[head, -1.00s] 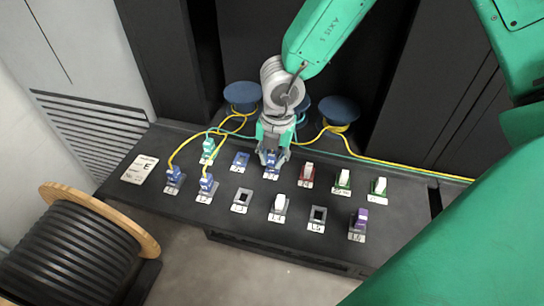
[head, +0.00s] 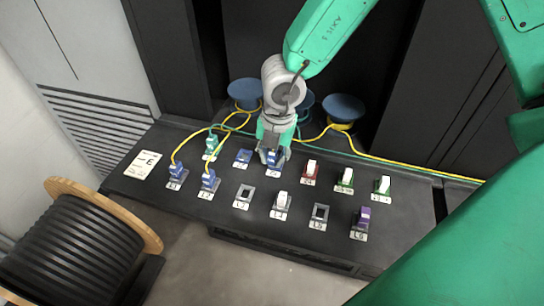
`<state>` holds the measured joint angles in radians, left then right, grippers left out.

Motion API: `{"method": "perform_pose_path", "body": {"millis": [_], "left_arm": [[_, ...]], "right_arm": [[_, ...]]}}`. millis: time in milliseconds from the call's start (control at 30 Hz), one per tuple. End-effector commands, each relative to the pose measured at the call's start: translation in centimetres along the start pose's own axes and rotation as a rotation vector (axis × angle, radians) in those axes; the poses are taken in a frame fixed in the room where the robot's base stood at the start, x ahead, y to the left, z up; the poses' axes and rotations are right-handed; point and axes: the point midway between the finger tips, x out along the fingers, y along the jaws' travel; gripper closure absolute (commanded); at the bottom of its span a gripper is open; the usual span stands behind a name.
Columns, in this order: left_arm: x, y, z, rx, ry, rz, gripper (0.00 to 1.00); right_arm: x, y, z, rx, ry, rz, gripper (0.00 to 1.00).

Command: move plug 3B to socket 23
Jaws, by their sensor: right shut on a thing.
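My right gripper (head: 272,153) reaches down from the top of the head view to the third place from the left in the back row. It is shut on a blue plug (head: 275,160), which looks upright and is at or just above its socket. The jaws partly hide the plug, so how deep it sits cannot be told. An empty-looking blue socket (head: 242,158) lies just left of it. The small labels are too blurred for me to make out 3B or 23 with certainty. My left gripper is not in view.
Blue plugs (head: 177,171) (head: 208,179) with yellow cables stand front left; a teal plug (head: 211,145) stands behind. Grey sockets (head: 243,196) (head: 319,217) look empty. A cable drum (head: 75,245) stands lower left.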

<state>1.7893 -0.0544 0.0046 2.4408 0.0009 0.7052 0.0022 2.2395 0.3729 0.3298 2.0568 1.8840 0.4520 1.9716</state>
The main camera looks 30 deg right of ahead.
Motion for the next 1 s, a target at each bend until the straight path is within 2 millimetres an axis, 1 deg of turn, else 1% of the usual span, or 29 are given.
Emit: {"method": "perform_pose_path", "body": {"millis": [33, 400, 633, 1000], "left_arm": [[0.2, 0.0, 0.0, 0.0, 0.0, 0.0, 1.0], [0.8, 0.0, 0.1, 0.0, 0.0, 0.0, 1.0], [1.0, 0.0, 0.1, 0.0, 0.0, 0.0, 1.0], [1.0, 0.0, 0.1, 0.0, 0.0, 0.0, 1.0]], "right_arm": [[0.6, -0.5, 0.2, 0.003, -0.001, -0.014, 1.0], [1.7, -0.9, 0.2, 0.005, 0.003, -0.023, 1.0], [2.0, -0.9, 0.2, 0.005, 0.003, -0.023, 1.0], [2.0, -0.9, 0.2, 0.004, 0.004, -0.023, 1.0]]}}
